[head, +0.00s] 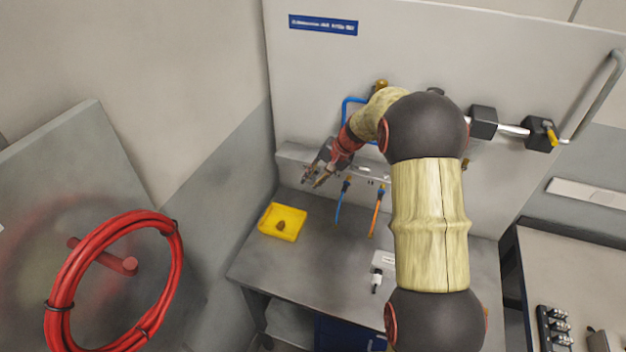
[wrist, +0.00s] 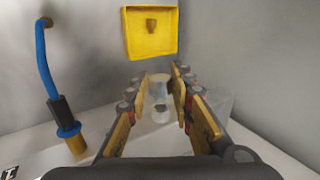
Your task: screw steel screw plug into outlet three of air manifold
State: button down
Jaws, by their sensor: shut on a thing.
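My gripper (head: 317,179) is at the left part of the air manifold (head: 291,152), in front of the back panel. In the wrist view its two fingers (wrist: 160,92) are closed on a small grey metallic cylinder, the steel screw plug (wrist: 159,88). The manifold is a pale bar low on the panel, with a blue hose (head: 341,200) and an orange hose (head: 376,212) hanging from it. The blue hose (wrist: 44,65) and its brass fitting (wrist: 70,135) are left of the fingers in the wrist view. I cannot tell whether the plug touches an outlet.
A yellow tray (head: 268,216) with a brown, brass-like piece (head: 281,226) stands on the grey bench (head: 325,256), left of the hoses. A red hose coil (head: 62,275) hangs at the left. A small white item (head: 376,279) lies on the bench. The bench between tray and item is clear.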

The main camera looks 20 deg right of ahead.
jog(key=shift+w+d, duration=0.65)
jog(key=c, duration=1.5)
grip_release()
jog(key=v, duration=1.2)
jog(key=shift+c, duration=0.4)
